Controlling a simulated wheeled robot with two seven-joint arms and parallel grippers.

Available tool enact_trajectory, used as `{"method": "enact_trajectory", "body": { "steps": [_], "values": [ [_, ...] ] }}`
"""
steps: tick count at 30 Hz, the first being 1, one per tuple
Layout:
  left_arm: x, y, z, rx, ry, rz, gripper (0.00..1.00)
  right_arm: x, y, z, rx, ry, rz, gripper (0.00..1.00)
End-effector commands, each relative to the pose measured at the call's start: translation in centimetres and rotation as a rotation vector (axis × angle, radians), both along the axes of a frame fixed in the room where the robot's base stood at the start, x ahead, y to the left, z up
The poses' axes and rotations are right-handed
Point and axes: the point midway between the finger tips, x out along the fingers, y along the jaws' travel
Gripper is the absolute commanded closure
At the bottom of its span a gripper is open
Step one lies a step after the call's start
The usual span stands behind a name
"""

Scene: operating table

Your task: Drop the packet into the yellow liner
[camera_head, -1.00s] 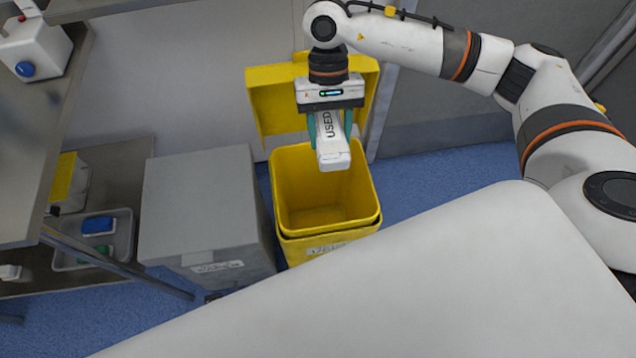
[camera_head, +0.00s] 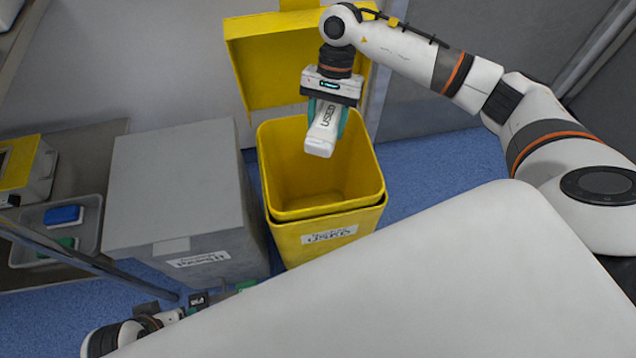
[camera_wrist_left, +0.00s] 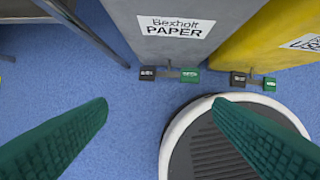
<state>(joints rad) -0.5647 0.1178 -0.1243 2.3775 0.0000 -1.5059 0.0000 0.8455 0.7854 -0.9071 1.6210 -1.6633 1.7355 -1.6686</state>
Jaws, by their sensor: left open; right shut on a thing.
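The white packet (camera_head: 320,139), with "USED" printed on it, is in my right gripper (camera_head: 327,114), which is shut on it. The packet is tilted, its lower end hanging over the mouth of the yellow liner (camera_head: 283,160). The liner sits inside a yellow bin (camera_head: 290,248) with a label on its front, and looks empty where I can see inside. The bin's yellow lid (camera_head: 255,65) stands open behind. My left gripper (camera_wrist_left: 160,106) is open and empty above the floor in the left wrist view.
A grey bin (camera_head: 180,185) stands left of the yellow one; its label reads "PAPER" in the left wrist view (camera_wrist_left: 176,27). Small black and green pedals (camera_wrist_left: 190,75) stick out at the bins' feet. A shelf with a tray (camera_head: 30,218) is at far left.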

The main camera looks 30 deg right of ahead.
Motion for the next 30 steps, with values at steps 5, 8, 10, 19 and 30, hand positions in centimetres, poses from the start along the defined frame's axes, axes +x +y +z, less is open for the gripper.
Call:
{"method": "enact_trajectory", "body": {
  "steps": [5,8,10,19,30],
  "values": [
    [-0.6,0.1,1.9,-0.001,-0.014,0.001,0.25,0.0,0.0,-1.6,0.001,0.001,0.0,0.74],
    [-0.8,0.1,1.6,0.0,-0.012,0.001,0.25,0.0,0.1,-3.0,0.001,0.003,0.0,0.74],
    [-0.8,0.1,1.3,-0.001,-0.013,0.001,0.25,-0.1,0.1,-3.8,0.001,0.002,0.001,0.74],
    [-0.8,0.1,0.7,-0.001,-0.013,0.001,0.25,0.0,0.0,-5.5,0.001,0.0,0.002,0.74],
    [-0.8,0.1,0.7,-0.001,-0.013,0.001,0.25,0.0,0.0,-5.5,0.001,0.0,0.002,0.36]
  ]
}}
